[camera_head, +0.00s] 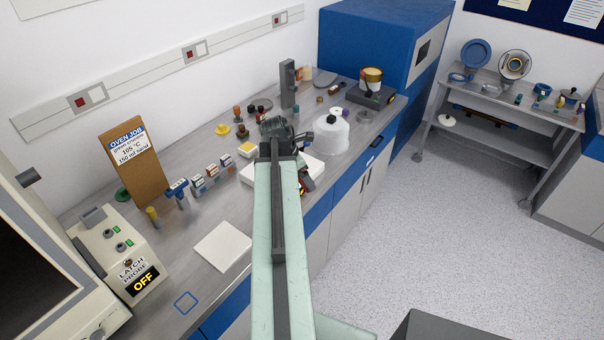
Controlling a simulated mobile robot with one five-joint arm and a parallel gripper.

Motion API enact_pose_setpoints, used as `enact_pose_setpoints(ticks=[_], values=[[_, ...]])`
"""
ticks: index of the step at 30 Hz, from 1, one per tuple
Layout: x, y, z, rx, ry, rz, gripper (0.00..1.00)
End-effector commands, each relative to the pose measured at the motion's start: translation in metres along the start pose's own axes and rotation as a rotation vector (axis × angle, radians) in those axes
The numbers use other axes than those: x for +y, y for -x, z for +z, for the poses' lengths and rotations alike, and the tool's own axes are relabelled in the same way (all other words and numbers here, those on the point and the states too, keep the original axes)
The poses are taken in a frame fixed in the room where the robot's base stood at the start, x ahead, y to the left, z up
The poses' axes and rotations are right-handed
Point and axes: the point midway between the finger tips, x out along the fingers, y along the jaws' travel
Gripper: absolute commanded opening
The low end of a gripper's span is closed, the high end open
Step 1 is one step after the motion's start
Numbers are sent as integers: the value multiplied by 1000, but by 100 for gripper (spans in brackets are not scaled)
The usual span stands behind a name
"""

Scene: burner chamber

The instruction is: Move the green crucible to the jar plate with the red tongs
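My arm reaches forward from the bottom centre over the bench, and its dark end joint (283,135) is left of the bell jar. My gripper is mostly hidden behind my own arm, so its fingers and anything in them do not show clearly. A small dark and red piece (303,189) shows just right of the arm; I cannot tell whether it is the red tongs. A white, dome-shaped jar (331,135) with a dark knob stands on the bench; a plate under it cannot be made out. I cannot pick out the green crucible.
A white slab (312,168) lies partly behind my arm. A latch probe box (121,262) reading OFF and a brown sign (134,160) stand left. A blue cabinet (372,45) closes the back.

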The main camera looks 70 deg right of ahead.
Motion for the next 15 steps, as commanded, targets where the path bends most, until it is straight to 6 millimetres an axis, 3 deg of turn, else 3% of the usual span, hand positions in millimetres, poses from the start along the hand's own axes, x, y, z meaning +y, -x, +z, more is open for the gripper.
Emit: enact_pose_setpoints(ticks=[15], values=[[-1,-7,-2,0,-1,0,17]])
